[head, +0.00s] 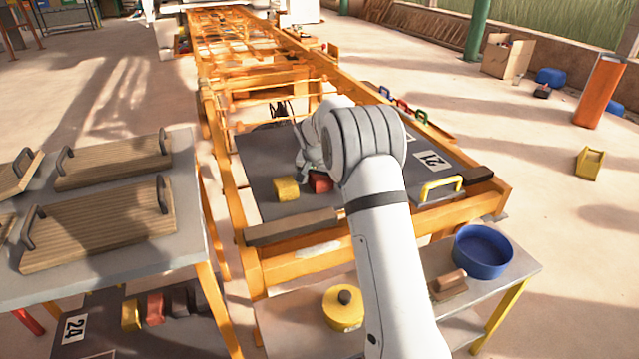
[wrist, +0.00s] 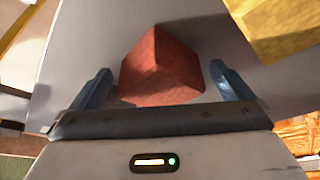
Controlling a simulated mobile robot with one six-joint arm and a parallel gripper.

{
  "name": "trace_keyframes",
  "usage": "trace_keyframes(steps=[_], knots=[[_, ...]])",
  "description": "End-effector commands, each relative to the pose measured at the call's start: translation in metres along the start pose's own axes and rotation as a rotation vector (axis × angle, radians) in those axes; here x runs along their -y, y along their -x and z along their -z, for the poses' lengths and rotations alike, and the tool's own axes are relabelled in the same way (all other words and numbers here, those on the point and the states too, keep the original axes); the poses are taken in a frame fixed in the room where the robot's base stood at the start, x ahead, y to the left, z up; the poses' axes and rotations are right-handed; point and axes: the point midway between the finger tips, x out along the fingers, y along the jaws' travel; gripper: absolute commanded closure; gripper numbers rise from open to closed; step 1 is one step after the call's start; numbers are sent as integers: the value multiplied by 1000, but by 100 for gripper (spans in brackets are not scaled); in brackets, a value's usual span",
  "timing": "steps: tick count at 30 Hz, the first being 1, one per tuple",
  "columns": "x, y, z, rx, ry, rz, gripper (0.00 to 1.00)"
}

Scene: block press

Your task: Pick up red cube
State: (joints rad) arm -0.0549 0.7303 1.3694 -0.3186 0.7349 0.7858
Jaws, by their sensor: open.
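The red cube (wrist: 160,66) lies on a grey board and shows between the two fingers of my gripper (wrist: 160,88) in the wrist view. It is turned at an angle to the fingers, with gaps at both sides. In the head view the red cube (head: 320,182) is partly hidden by my arm. My gripper is open and right at the cube, and no grip on it shows. A yellow block (wrist: 280,25) is close by at the upper right of the wrist view; in the head view the yellow block (head: 286,189) stands just left of the red cube.
The grey board (head: 258,165) lies in an orange frame (head: 330,243) and has a yellow handle (head: 441,187) at the right. A dark bar (head: 290,227) runs along its front edge. A side table with wooden boards (head: 98,225) stands left. A blue bowl (head: 483,251) is front right.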

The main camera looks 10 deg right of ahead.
Motion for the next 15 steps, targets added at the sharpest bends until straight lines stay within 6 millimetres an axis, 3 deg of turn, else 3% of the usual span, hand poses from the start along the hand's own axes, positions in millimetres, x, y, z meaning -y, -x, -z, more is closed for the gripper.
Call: trace_keyframes(steps=[3,15], knots=[[0,1,0,-1,0,0,0],[-1,1,0,0,-1,0,33]])
